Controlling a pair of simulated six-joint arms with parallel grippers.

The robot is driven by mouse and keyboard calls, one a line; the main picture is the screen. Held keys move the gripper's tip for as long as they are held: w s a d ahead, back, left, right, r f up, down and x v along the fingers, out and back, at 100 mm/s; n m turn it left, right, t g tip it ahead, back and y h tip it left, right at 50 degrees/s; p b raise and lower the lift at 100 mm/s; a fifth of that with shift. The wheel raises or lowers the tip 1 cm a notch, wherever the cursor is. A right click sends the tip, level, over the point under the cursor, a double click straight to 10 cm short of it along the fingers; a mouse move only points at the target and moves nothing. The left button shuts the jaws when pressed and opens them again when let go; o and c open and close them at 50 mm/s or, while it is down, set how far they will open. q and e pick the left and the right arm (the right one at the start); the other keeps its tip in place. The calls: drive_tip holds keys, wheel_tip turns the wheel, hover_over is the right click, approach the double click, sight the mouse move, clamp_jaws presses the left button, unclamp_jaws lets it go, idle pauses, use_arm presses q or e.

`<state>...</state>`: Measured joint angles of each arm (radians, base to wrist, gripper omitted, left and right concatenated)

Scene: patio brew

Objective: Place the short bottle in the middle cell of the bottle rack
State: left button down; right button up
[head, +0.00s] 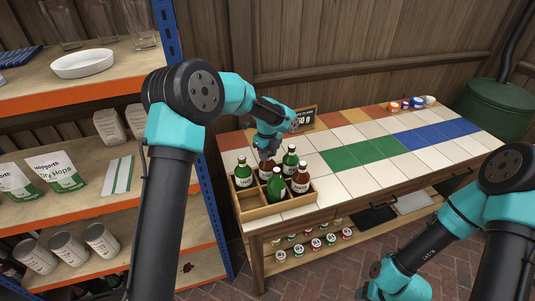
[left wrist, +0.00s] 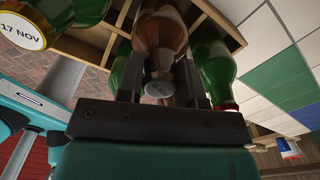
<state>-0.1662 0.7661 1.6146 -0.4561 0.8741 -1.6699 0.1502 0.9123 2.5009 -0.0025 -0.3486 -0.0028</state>
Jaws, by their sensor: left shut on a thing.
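The bottle rack (head: 284,207) is a wooden crate with cells at the near left end of the tiled table. My left gripper (head: 267,154) reaches down into it and is shut on a brown bottle (head: 265,169), which stands among the other bottles. In the left wrist view the brown bottle (left wrist: 160,38) has a pale cap and sits between my fingers (left wrist: 160,92). Green bottles flank it. Whether its base touches the rack floor is hidden. My right arm shows at the lower right; its gripper is out of view.
Green bottles (head: 243,174) (head: 290,161) (head: 277,187) and a brown bottle (head: 301,179) crowd around my left gripper in the rack. The front left cell looks empty. A shelf unit (head: 100,199) stands on the left. The table's middle (head: 350,160) is clear; small cups (head: 405,104) stand at its far end.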

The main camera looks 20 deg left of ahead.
idle(0.3)
use_arm(q)
drive_tip(key=c, duration=0.8)
unclamp_jaws()
drive_tip(key=shift+f, duration=0.1)
wheel_tip(320, 180, up, 12)
drive_tip(key=shift+r, duration=0.15)
